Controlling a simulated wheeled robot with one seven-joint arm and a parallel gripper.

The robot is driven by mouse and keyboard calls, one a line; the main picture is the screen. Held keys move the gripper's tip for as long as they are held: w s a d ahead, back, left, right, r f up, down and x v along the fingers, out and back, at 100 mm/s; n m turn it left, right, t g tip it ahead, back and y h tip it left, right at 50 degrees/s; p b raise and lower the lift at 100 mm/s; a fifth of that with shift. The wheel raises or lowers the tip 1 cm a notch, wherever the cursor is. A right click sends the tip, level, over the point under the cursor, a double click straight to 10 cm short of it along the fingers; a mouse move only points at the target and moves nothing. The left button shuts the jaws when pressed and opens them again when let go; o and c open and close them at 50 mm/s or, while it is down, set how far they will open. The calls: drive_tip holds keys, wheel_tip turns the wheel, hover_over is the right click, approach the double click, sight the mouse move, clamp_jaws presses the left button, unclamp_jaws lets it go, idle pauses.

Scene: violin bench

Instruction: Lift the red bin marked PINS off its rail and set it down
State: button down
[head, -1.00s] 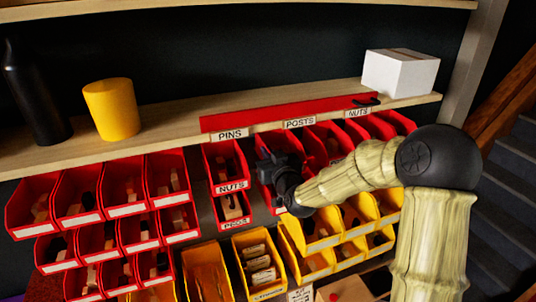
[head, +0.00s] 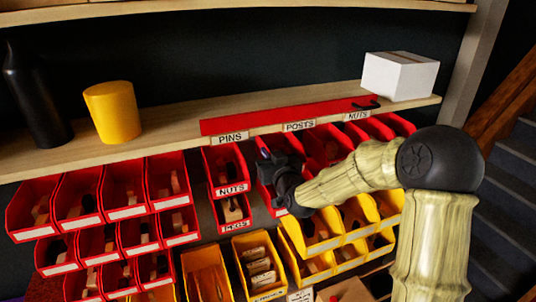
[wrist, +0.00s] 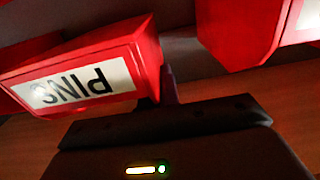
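The red bin marked PINS (wrist: 148,55) shows upside down at the left of the wrist view, its white label facing the camera. One dark finger of my gripper (wrist: 168,86) stands close against the bin's right edge. The other finger is not clearly visible, so I cannot tell whether the bin is gripped. In the head view my gripper (head: 281,165) is at the red bins just right of the bin labelled NUTS (head: 229,165). It covers most of the red bin behind it (head: 266,197), whose label is hidden there.
Red bins flank my gripper closely, and yellow bins (head: 312,240) hang below right. A wooden shelf (head: 165,135) runs above, with a yellow cup (head: 112,112), a black bottle (head: 32,95) and a white box (head: 400,76). The shelf between cup and red strip (head: 290,115) is clear.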

drive_tip(key=shift+b+v, duration=0.9)
drive_tip(key=shift+v, duration=0.65)
idle(1.6)
drive_tip(key=b+v, duration=0.7)
drive_tip(key=v, duration=1)
idle(2.1)
idle(0.4)
